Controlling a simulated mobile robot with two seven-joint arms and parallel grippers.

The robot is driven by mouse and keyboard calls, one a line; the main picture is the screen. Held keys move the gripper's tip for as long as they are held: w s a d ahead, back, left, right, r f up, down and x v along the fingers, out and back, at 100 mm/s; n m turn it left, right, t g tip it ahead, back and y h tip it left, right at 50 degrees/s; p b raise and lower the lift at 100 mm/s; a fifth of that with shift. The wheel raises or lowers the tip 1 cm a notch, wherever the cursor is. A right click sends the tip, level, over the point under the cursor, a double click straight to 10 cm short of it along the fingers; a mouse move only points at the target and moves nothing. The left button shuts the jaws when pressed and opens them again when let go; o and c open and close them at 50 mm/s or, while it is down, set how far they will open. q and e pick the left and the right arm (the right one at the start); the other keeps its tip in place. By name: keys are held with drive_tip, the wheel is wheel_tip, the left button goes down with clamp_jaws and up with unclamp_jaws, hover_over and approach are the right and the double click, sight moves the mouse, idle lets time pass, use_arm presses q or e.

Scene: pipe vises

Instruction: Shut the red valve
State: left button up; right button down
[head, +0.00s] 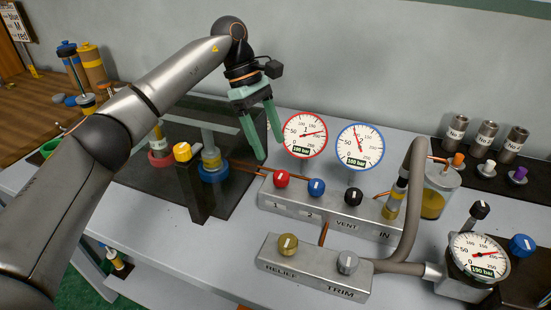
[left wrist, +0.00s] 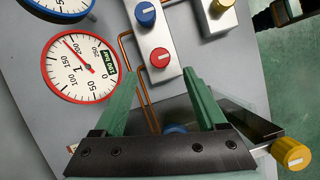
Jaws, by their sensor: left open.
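The red valve (head: 281,178) is a round knob at the left end of the upper metal block (head: 330,212), beside a blue knob (head: 316,187). In the left wrist view the red valve (left wrist: 160,58) shows a white line on its face. It lies beyond the fingertips and roughly between their lines. My left gripper (head: 268,148) has green fingers and is open and empty, above and behind the red valve, apart from it. Its fingers also show in the left wrist view (left wrist: 160,76). My right gripper is in neither view.
A red-rimmed gauge (head: 304,134) and a blue-rimmed gauge (head: 360,147) stand behind the block. A black post with a yellow knob (head: 182,151) stands to the left. A lower block (head: 315,268) marked RELIEF and TRIM lies in front. A grey hose (head: 413,200) arches at the right.

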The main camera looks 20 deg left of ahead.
use_arm(q)
drive_tip(key=v, duration=0.5)
drive_tip(key=shift+p, duration=0.3)
